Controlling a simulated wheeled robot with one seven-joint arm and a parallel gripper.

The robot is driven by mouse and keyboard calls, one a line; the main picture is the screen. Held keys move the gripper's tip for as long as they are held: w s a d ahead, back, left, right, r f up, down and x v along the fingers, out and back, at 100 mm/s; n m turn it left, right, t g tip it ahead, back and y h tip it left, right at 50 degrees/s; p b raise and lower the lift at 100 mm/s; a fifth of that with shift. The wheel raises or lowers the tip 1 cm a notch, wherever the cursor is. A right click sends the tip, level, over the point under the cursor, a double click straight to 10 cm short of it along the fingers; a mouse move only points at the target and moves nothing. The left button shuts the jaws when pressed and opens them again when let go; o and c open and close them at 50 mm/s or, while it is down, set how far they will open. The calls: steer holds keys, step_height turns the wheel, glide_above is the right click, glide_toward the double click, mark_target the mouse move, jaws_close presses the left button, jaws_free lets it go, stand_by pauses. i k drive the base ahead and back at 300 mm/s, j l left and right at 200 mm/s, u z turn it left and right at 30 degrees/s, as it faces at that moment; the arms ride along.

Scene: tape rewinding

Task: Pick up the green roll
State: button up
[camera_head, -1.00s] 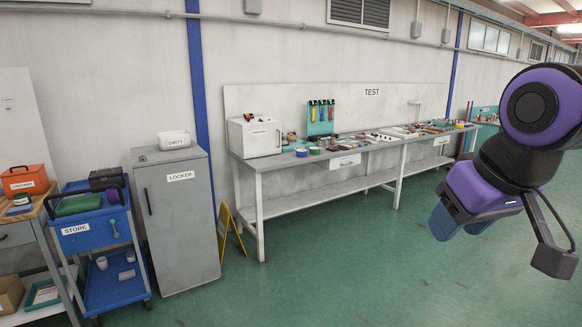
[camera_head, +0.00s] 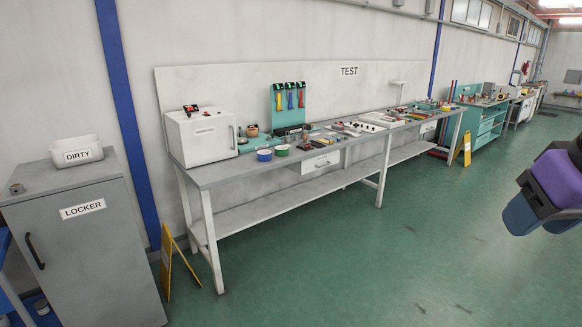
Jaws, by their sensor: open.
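A small green roll (camera_head: 281,150) sits near the front edge of the grey top of the long TEST workbench (camera_head: 225,174), just right of a blue roll (camera_head: 264,155). My gripper (camera_head: 540,215), purple with blue fingers, is at the right edge of the view, partly cut off by the frame. It is open, with nothing seen in it, and well to the right of and apart from the green roll.
A white box (camera_head: 200,137) stands on the bench's left end. Tools and parts lie farther right. A grey locker (camera_head: 90,255) with a white DIRTY bin (camera_head: 77,151) and a yellow floor sign (camera_head: 166,262) stand left. The green floor (camera_head: 400,265) before the bench is clear.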

mark_target(281, 151)
steer(key=i, duration=0.75)
steer(key=i+u, duration=0.1)
steer(key=i, duration=0.6)
steer(key=i+l+u, duration=0.1)
steer(key=i, duration=0.65)
steer(key=i+l+u, duration=0.35)
steer(key=i+u, duration=0.15)
steer(key=i, duration=0.25)
steer(key=i+l+u, duration=0.45)
steer(key=i+l, duration=0.25)
